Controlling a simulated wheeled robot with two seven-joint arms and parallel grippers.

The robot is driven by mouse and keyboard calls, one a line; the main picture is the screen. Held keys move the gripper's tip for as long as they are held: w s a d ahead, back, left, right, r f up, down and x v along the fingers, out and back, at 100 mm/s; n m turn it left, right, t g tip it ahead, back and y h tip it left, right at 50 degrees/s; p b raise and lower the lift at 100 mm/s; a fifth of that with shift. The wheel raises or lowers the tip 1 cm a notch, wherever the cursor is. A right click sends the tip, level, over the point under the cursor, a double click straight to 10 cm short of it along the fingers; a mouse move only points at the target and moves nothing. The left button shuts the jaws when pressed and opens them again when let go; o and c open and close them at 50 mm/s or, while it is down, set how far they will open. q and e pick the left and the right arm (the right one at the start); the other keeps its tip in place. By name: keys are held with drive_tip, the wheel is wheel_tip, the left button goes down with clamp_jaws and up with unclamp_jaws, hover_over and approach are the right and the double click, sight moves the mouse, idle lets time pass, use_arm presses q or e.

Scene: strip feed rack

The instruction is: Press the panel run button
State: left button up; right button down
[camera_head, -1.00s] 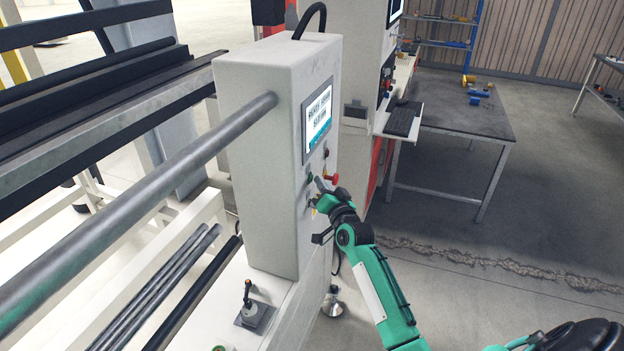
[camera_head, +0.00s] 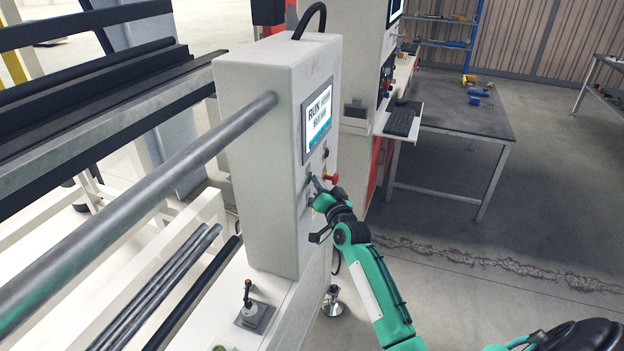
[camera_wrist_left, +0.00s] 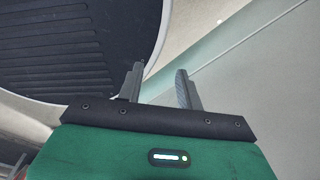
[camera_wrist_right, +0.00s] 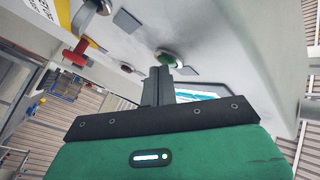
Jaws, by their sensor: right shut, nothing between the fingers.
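The control panel (camera_head: 255,150) is a tall pale grey cabinet with a screen (camera_head: 318,122) that reads "RUN" on its top line. My right gripper (camera_head: 316,182) is shut and empty, with its fingertips at the panel face below the screen. In the right wrist view the green button (camera_wrist_right: 168,57) sits just beyond the closed fingertips (camera_wrist_right: 160,71); whether they touch it I cannot tell. In the head view the fingertips hide the button. My left gripper (camera_wrist_left: 158,82) is open and empty in its wrist view and is not in the head view.
A red knob (camera_head: 331,178) stands beside the right fingertips; it also shows in the right wrist view (camera_wrist_right: 75,54). A joystick box (camera_head: 254,314) sits on the machine's ledge. A steel bar (camera_head: 150,190) crosses at left. A dark table (camera_head: 460,118) stands behind, with open floor at right.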

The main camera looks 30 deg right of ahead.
drive_tip(key=shift+s+d, duration=0.55)
drive_tip(key=shift+s, duration=0.1)
drive_tip(key=s+d, duration=0.1)
drive_tip(key=s, duration=0.1)
drive_tip(key=s+d, duration=0.2)
drive_tip(key=shift+d, duration=0.1)
idle(0.3)
drive_tip(key=shift+w, duration=0.1)
idle(0.5)
